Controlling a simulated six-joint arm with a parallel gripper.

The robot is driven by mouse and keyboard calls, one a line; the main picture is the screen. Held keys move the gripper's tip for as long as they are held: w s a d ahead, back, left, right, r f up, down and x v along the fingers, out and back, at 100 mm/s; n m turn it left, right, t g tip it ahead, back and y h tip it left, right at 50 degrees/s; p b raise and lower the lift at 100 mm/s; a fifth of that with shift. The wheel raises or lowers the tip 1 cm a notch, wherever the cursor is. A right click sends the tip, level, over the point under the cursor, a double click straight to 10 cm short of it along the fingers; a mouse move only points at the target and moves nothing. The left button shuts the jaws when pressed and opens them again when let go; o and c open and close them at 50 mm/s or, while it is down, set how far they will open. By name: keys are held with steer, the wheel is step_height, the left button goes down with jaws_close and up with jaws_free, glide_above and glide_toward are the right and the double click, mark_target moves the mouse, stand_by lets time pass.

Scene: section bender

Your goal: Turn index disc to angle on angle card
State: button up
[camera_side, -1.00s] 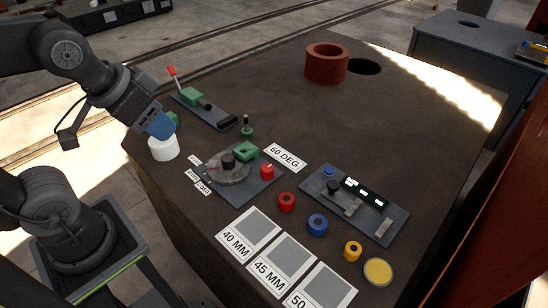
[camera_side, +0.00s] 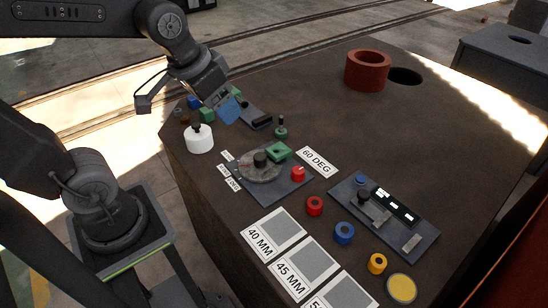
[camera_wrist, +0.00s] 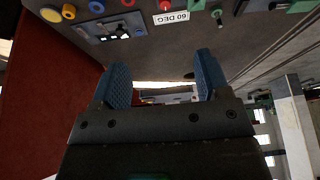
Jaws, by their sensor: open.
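The index disc (camera_side: 258,172) is a grey round plate with a black centre knob, on a dark base plate in the side view. A green block and a red knob (camera_side: 298,174) sit beside it. Small white labels (camera_side: 229,170) lie at its left edge; their writing is too small to read. The angle card (camera_side: 319,162) reads 60 DEG and lies behind the disc's plate; it also shows in the wrist view (camera_wrist: 172,15). My gripper (camera_side: 228,108) is beyond and left of the disc, raised and apart from it. Its blue fingers stand open and empty in the wrist view (camera_wrist: 163,85).
A white cylinder (camera_side: 199,142) with a black knob stands left of the disc. A fixture (camera_side: 262,122) lies partly hidden behind my gripper. Red, blue and yellow rings, size cards (camera_side: 274,232) and another fixture (camera_side: 385,215) occupy the front. The table's back middle is clear.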

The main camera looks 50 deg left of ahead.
steer(key=w+a+f+g, duration=0.2)
steer(key=w+a+f, duration=0.4)
steer(key=w, duration=0.5)
steer(key=n+g, duration=0.1)
steer(key=g, duration=0.2)
glide_above(260, 156)
step_height(260, 156, down, 13)
step_height(260, 156, down, 14)
steer(key=shift+r, duration=0.15)
steer(key=shift+c, duration=0.5)
steer(key=c, duration=1.2)
